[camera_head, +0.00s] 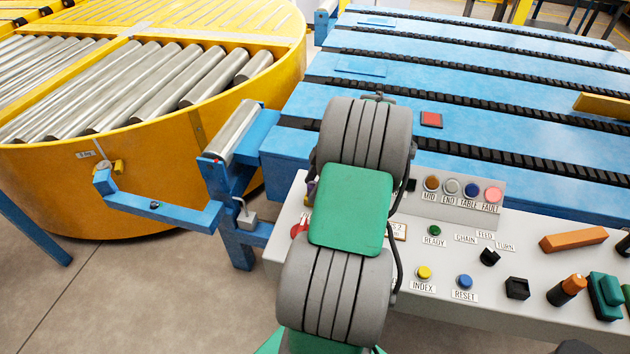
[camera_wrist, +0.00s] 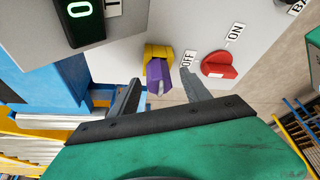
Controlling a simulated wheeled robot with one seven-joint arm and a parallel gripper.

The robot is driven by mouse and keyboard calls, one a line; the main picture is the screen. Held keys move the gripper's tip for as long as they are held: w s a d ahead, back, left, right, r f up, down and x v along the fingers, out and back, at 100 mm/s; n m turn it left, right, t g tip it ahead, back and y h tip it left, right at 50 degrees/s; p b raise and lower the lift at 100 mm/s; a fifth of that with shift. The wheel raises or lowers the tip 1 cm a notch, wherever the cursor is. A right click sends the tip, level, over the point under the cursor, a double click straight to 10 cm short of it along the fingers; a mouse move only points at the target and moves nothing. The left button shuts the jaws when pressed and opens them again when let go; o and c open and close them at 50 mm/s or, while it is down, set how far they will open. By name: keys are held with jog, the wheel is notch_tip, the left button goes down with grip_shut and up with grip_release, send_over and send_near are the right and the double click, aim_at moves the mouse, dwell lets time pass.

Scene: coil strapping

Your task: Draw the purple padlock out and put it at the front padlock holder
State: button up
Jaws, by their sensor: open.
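The purple padlock (camera_wrist: 154,75) sits in a yellow holder on the grey panel face in the wrist view, beside the red switch (camera_wrist: 219,65) with OFF and ON labels. In the head view only a sliver of purple (camera_head: 311,191) shows left of my arm. My gripper (camera_wrist: 160,79) is open, its fingers on either side of the padlock. I cannot tell whether they touch it. My arm hides the gripper in the head view. I cannot tell which part is the front padlock holder.
The grey control console (camera_head: 440,262) carries several buttons and knobs. The yellow roller turntable (camera_head: 190,150) stands left. A blue bracket (camera_head: 170,212) bears a small yellow piece (camera_head: 119,166). A grey block with a wire loop (camera_head: 246,217) is at the blue post. The blue chain conveyor (camera_head: 480,75) lies behind.

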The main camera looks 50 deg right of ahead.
jog(key=shift+c, duration=0.3)
grip_shut()
jog(key=c, duration=0.6)
grip_release()
grip_shut()
jog(key=shift+r+p, duration=0.35)
jog(key=shift+r, duration=0.3)
dwell(0.4)
jog(key=shift+c, duration=0.3)
grip_release()
grip_shut()
